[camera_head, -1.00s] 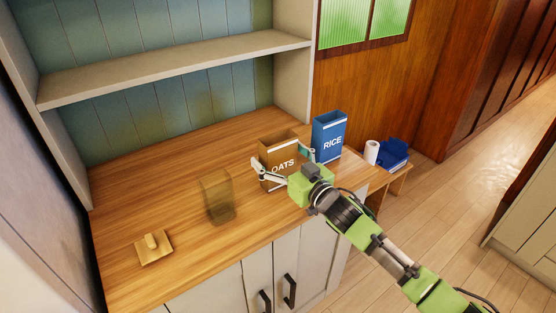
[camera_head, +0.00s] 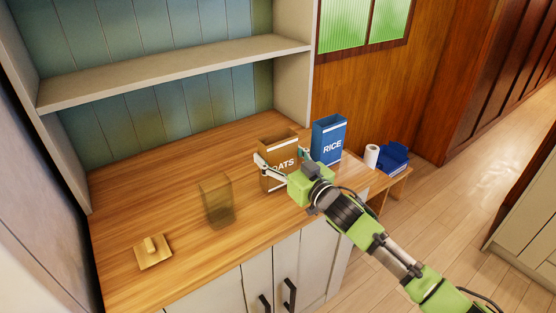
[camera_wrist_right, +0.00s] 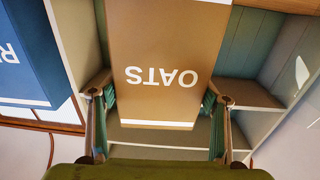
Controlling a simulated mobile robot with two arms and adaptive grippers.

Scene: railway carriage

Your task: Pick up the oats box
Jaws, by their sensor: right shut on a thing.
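The brown oats box (camera_head: 281,151), with white "OATS" lettering, stands upright on the wooden counter in the head view. My right gripper (camera_head: 282,160) is shut on it, one finger at each side of the box. In the right wrist view the oats box (camera_wrist_right: 165,60) fills the middle, upside down in the picture, between the two fingers of the gripper (camera_wrist_right: 160,110). Part of the box's lower front is hidden by the gripper in the head view. My left gripper is not in view.
A blue rice box (camera_head: 329,136) stands close at the right of the oats box. A see-through container (camera_head: 217,202) and a wooden lid (camera_head: 153,252) are on the counter (camera_head: 200,260) to the left. A white roll (camera_head: 371,156) and blue item (camera_head: 394,156) sit on a lower side surface.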

